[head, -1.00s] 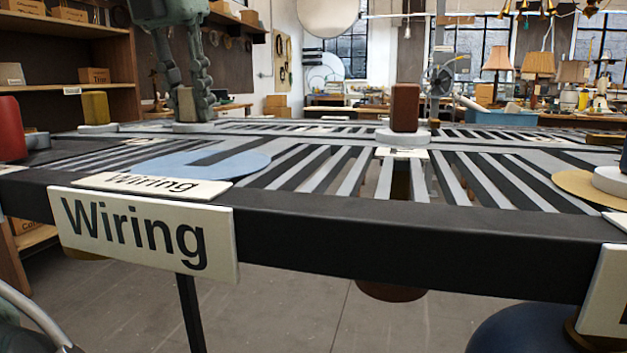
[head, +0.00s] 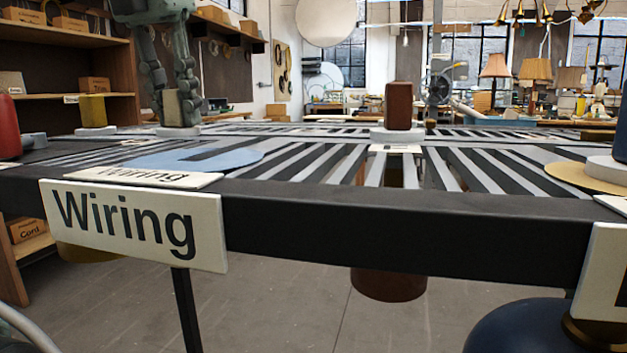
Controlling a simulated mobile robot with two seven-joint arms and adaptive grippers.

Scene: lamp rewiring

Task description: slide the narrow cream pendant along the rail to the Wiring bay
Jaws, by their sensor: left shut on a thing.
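My left gripper (head: 176,108) reaches down from the upper left and is shut on a small cream block (head: 172,107). The block stands upright on a grey disc (head: 178,131) at the far left part of the slotted rail table. Any cream shade below it is hidden by the table. The Wiring bay has a pale blue pad (head: 225,158) with a dark slot, nearer to me than the block. A large Wiring sign (head: 133,225) hangs on the front edge. My right gripper is not in view.
A yellow block (head: 92,108) and red block (head: 8,128) stand left; a brown block (head: 399,105) stands right of centre. A brown shade (head: 388,284) and navy shade (head: 515,328) hang below. Slots between the blue pad and brown block look clear.

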